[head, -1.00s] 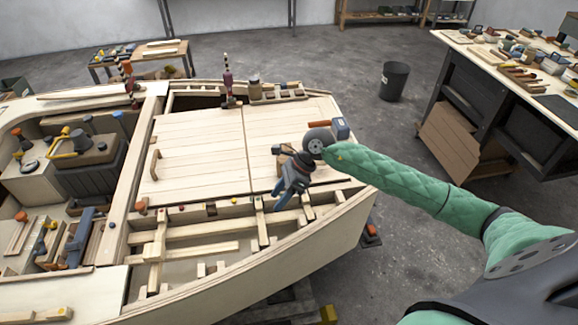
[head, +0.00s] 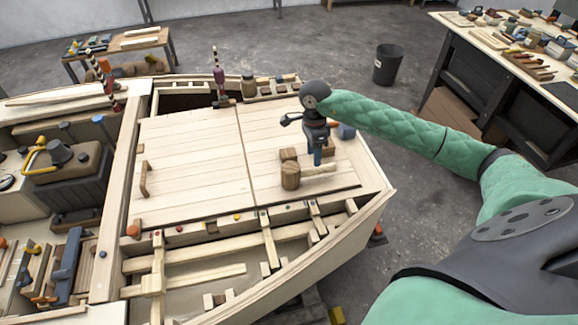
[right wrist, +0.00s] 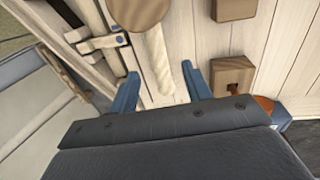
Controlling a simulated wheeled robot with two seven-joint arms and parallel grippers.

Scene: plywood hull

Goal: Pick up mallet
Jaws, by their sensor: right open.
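The mallet lies on the plywood deck, with a round brown wooden head (head: 291,176) and a pale handle (head: 322,169) pointing right. My right gripper (head: 318,161) is above the handle, fingers pointing down. In the right wrist view the open blue fingers (right wrist: 163,86) are on either side of the pale handle (right wrist: 156,55), with nothing gripped. The mallet's brown head (right wrist: 136,12) is at the top of that view. Whether the fingers reach deck height I cannot tell. My left gripper is not in view.
Brown wooden blocks (head: 289,154) lie just behind the mallet; one with a hole (right wrist: 232,76) is close to the right finger. A blue object (head: 346,131) stands behind the gripper. Open hull framing (head: 200,247) lies in front; the left deck panel (head: 190,150) is mostly clear.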

